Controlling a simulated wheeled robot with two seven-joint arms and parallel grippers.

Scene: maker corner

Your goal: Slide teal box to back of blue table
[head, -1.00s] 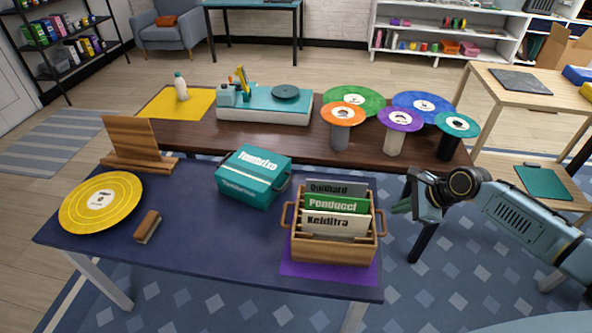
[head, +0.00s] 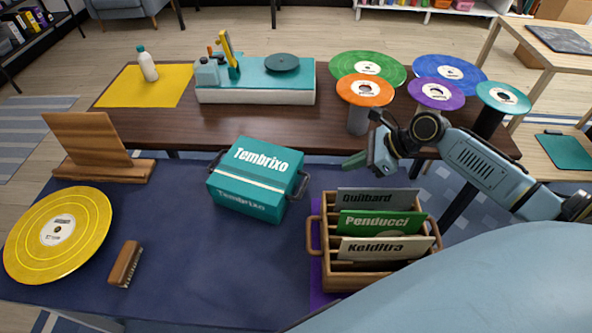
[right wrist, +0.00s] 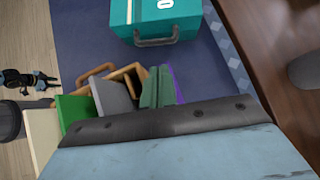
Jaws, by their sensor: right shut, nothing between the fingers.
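The teal box (head: 256,180), lettered "Tembrixo", sits on the blue table (head: 190,240) near its back edge, left of a wooden record crate. It has dark handles on its sides. In the right wrist view the box (right wrist: 165,18) shows at the top with one handle towards me. My right gripper (head: 352,162) is shut and empty, to the right of the box and apart from it, above the back of the crate. Its greenish fingers (right wrist: 158,88) show in the right wrist view. My left gripper is not in view.
The wooden crate (head: 312,236) with several record sleeves stands close to the box on a purple mat. A yellow record (head: 85,232), a brush (head: 125,264) and a wooden stand (head: 100,172) are at left. A brown table (head: 290,130) with a turntable (head: 225,95) lies behind.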

